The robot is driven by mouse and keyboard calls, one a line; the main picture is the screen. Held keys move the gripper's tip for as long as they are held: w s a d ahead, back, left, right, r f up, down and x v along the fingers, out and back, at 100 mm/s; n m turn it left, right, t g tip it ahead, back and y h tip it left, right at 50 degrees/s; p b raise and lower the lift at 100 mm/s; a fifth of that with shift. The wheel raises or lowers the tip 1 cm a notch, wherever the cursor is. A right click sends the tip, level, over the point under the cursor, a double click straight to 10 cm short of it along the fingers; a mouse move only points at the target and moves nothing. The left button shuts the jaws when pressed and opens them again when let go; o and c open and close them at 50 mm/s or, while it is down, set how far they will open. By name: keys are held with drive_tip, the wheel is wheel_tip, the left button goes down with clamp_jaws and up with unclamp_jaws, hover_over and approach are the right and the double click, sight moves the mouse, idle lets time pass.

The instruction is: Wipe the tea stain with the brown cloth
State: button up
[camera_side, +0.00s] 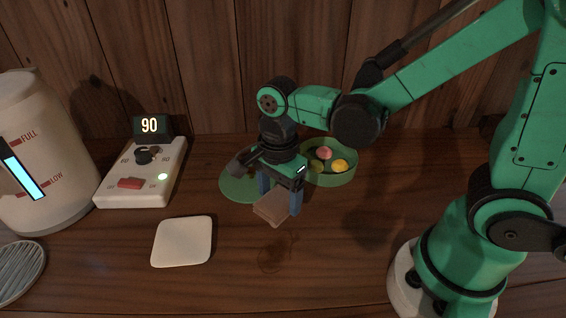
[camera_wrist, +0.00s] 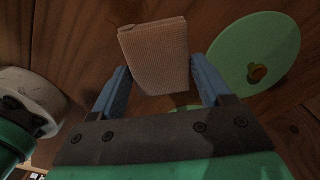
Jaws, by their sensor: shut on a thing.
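The brown cloth (camera_side: 270,208) is a folded, ribbed pad. My gripper (camera_side: 279,206) has its two blue fingers on either side of it and is shut on it. In the wrist view the cloth (camera_wrist: 157,58) stands out beyond the fingertips of my gripper (camera_wrist: 160,82). The cloth looks tilted; whether it touches the table cannot be told. The tea stain (camera_side: 275,254) is a faint dark ring on the wood, in front of the cloth in the side view. I cannot make out the stain in the wrist view.
A green lid (camera_side: 236,189) with a knob lies left of my gripper; a green bowl (camera_side: 333,177) with coloured balls stands behind right. A white square pad (camera_side: 182,241), control box (camera_side: 145,172) and water tank (camera_side: 40,155) stand left.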

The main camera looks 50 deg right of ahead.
sight(279, 226)
drive_tip(key=shift+f, duration=2.7)
drive_tip(key=shift+s+a+r, duration=0.25)
drive_tip(key=shift+a, duration=0.05)
drive_tip(key=shift+c, duration=0.5)
drive_tip(key=shift+s+a+f, duration=0.25)
drive_tip(key=shift+s+a, duration=0.75)
drive_tip(key=shift+a, duration=0.1)
drive_tip(key=shift+s+a, duration=2.05)
drive_tip(key=shift+a, duration=0.15)
drive_tip(key=shift+w+d, duration=3.25)
drive_tip(key=shift+d, duration=0.5)
drive_tip(key=shift+s+a, duration=1.7)
drive_tip(key=shift+a, duration=0.15)
drive_tip(key=shift+s+a, duration=1.65)
drive_tip(key=shift+a, duration=0.2)
drive_tip(key=shift+w+d+r, duration=0.1)
drive_tip(key=shift+w+d, duration=3.2)
drive_tip(key=shift+d, duration=0.2)
drive_tip(key=shift+w+d+r, duration=0.1)
drive_tip(key=shift+d+r, duration=0.1)
drive_tip(key=shift+r, duration=3.85)
